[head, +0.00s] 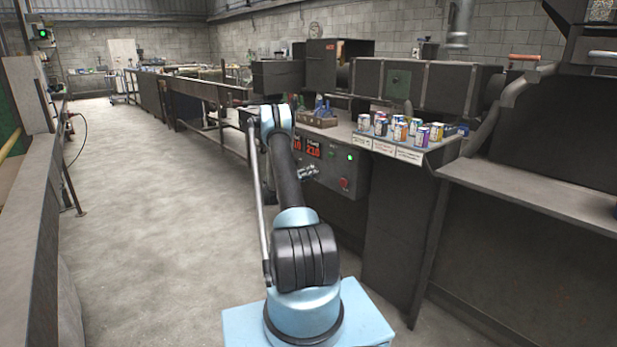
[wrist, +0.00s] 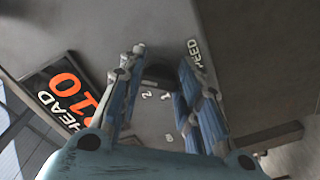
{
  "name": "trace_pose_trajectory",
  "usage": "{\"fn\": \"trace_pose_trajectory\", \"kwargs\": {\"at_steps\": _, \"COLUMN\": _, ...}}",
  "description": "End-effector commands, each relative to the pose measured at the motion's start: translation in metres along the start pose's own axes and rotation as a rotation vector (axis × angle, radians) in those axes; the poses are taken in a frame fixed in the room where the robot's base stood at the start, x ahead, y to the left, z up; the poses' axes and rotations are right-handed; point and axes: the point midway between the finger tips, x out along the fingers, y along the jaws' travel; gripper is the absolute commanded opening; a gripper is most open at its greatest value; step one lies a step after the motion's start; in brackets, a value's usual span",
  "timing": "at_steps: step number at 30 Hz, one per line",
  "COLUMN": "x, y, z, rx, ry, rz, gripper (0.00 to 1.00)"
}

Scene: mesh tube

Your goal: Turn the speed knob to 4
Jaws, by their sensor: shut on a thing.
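The speed knob (wrist: 157,73) is a dark round knob on the grey control panel, between my fingertips in the wrist view. White dial numbers, including 2 and 1, show just below it, and part of the SPEED label (wrist: 194,52) shows at its right. My gripper (wrist: 161,62) is shut on the knob, one blue-and-grey finger on each side. The knob's pointer cannot be made out. In the head view the control panel (head: 352,181) is partly behind my arm, and I cannot make out the knob there.
An orange-lit HEAD display (wrist: 66,95) sits left of the knob; red displays (head: 312,150) show in the head view. A green light and a red button (head: 344,183) are on the panel. Several cans (head: 408,128) stand on the ledge above right. The left floor is clear.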

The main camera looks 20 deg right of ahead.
Motion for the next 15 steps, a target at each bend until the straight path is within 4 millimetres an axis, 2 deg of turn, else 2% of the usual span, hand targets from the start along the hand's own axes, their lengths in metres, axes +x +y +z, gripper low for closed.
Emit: {"fn": "trace_pose_trajectory", "kwargs": {"at_steps": 15, "x": 0.0004, "y": -0.0019, "z": 0.0019, "rx": 0.053, "ry": -0.004, "rz": -0.003, "gripper": 0.07}}
